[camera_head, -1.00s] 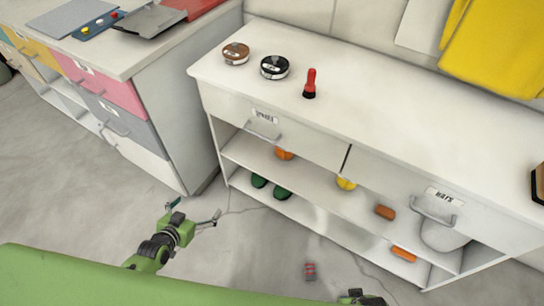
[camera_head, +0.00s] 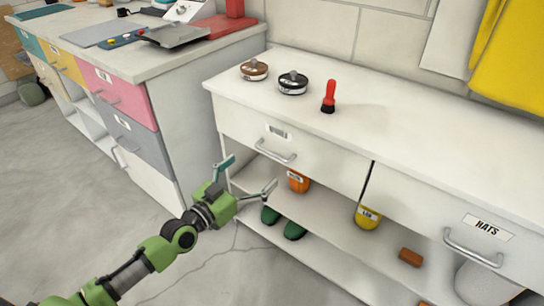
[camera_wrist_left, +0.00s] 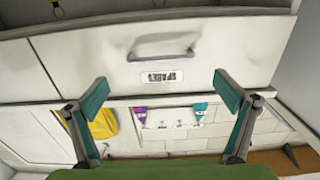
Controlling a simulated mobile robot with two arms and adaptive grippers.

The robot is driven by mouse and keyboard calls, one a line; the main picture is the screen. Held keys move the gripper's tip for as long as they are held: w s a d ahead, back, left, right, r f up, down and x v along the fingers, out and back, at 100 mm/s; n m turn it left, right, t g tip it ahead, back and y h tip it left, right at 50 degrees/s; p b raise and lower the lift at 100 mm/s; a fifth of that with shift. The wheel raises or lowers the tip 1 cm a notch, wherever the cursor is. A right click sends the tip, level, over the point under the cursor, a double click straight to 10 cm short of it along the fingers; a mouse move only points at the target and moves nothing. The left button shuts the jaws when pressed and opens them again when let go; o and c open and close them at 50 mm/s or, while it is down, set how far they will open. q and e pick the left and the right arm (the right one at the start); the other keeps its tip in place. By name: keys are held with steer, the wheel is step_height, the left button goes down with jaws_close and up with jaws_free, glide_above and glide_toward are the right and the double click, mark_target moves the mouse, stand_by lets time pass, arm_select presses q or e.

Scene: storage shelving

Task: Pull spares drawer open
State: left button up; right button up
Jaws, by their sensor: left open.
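The spares drawer (camera_head: 320,163) is the white left drawer of the low white cabinet, and it looks shut. Its metal bar handle (camera_head: 275,152) sits below a small label (camera_head: 278,132) too blurred to read here. My left gripper (camera_head: 250,176) is open and empty, in front of and just below the drawer's left part, apart from the handle. In the left wrist view, the handle (camera_wrist_left: 160,50) and label (camera_wrist_left: 162,77) lie ahead, between and beyond the spread teal fingertips of the left gripper (camera_wrist_left: 163,92). My right gripper is not in view.
The hats drawer (camera_head: 440,215) is to the right. Pots and green shoes are on the shelves below. A counter with coloured drawers (camera_head: 118,98) stands at left.

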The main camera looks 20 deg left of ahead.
mark_target(271, 153)
arm_select(q)
steer(key=b+x, duration=0.1)
steer(key=x, duration=0.8)
steer(key=shift+f, duration=0.1)
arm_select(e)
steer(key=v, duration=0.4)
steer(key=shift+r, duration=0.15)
arm_select(q)
steer(key=c, duration=1.3)
steer(key=shift+o, duration=0.2)
steer(key=shift+s, duration=0.1)
